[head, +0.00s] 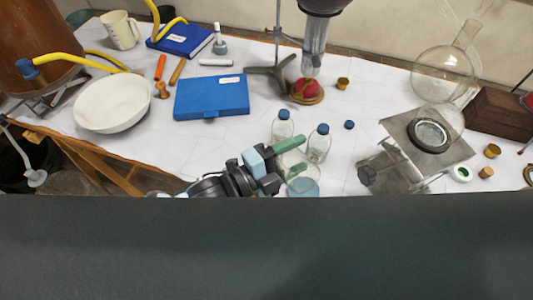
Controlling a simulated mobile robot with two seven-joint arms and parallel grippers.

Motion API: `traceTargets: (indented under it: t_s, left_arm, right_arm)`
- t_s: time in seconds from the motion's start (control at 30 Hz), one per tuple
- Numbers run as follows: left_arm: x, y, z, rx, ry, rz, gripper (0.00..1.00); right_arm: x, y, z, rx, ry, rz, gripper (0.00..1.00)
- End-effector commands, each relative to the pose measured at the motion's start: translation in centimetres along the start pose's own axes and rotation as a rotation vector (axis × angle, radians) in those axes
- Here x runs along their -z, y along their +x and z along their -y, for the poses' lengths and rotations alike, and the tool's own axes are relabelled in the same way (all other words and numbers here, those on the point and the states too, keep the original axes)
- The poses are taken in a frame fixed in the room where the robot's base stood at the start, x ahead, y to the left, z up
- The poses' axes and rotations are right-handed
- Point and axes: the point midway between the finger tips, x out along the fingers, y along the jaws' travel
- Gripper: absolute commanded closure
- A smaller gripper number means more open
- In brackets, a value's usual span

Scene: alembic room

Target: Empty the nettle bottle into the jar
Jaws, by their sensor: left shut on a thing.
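I cannot tell whether anything flows. My right gripper is not in view.
A metal stand (452,150) with a round flask (442,75) is at right. A blue case (211,97) and white bowl (113,103) are at left.

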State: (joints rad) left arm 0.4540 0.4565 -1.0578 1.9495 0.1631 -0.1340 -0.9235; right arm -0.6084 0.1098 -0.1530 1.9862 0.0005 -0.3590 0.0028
Motion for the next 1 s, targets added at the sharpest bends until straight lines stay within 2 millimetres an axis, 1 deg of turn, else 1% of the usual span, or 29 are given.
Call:
traceTargets:
  t_s: [0.1, 0.27, 0.47, 0.63, 0.83, 1.0]
  left_arm:
    - [0.1, 0.0, -0.2, 0.002, 0.043, -0.001, 0.75]
    - [0.1, 0.0, -0.3, 0.002, 0.054, -0.001, 0.75]
    - [0.1, 0.0, -0.9, 0.001, 0.144, -0.001, 0.75]
    - [0.1, 0.0, -1.1, 0.001, 0.163, -0.001, 0.75]
    - [0.1, 0.0, -1.7, 0.000, 0.260, -0.001, 0.75]
    - [0.1, 0.0, -1.9, 0.001, 0.279, -0.001, 0.75]
  right_arm:
    - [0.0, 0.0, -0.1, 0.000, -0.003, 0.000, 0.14]
    - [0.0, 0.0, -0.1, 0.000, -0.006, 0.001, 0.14]
    - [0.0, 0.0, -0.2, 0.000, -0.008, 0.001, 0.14]
    - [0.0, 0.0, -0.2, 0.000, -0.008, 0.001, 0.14]
    - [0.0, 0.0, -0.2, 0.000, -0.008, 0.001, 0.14]
    - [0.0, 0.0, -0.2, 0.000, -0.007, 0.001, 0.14]
